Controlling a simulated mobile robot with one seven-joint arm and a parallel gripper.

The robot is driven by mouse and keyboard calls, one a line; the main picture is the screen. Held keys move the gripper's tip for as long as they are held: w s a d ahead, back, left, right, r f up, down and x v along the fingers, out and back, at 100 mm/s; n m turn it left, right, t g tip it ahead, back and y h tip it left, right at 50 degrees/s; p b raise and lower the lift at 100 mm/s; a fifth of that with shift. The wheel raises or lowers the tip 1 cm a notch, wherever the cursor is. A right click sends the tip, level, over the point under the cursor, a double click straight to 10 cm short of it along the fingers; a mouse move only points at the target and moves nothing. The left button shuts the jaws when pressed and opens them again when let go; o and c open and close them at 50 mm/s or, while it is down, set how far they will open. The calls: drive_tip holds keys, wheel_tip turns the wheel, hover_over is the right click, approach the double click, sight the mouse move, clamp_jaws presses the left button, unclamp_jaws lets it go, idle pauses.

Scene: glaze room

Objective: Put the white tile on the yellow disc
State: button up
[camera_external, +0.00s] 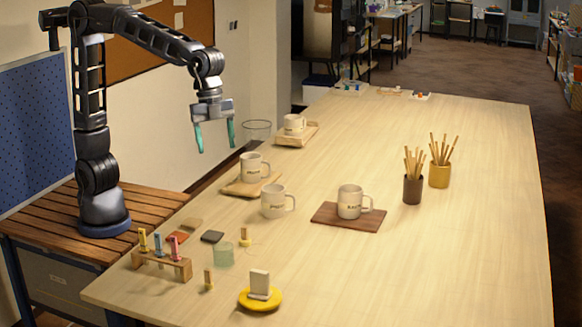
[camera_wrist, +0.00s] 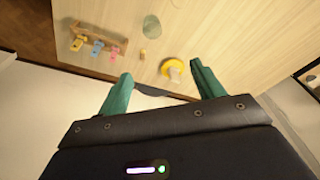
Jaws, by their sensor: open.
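A white tile (camera_external: 260,283) stands roughly upright on the yellow disc (camera_external: 273,301) near the front of the table. Nothing is holding it. The white tile (camera_wrist: 176,74) and yellow disc (camera_wrist: 168,63) also show small between my fingers in the wrist view, well beyond the fingertips. In the wrist view my gripper (camera_wrist: 161,72) is also empty.
A wooden rack (camera_external: 162,264) with coloured pieces stands left of the disc. Several mugs, some on boards, stand mid-table. Two brush holders (camera_external: 413,190) stand at the right. The table's right front is clear.

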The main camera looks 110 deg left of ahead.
drive_tip(key=s+a+f+n+t, duration=0.1)
drive_tip(key=s+a+n, duration=0.2)
drive_tip(key=s, duration=0.7)
drive_tip(key=s+a+f+n+y, duration=0.1)
drive_tip(key=s+a+f+n, duration=0.1)
drive_tip(key=s, duration=0.8)
drive_tip(key=s+a+f+n+t, duration=0.1)
drive_tip(key=s+a+n, duration=0.4)
drive_tip(key=s, duration=0.5)
drive_tip(key=shift+s+a+f+t+y, duration=0.25)
drive_tip(key=shift+s+a+t+y, duration=0.1)
drive_tip(key=shift+a, duration=0.4)
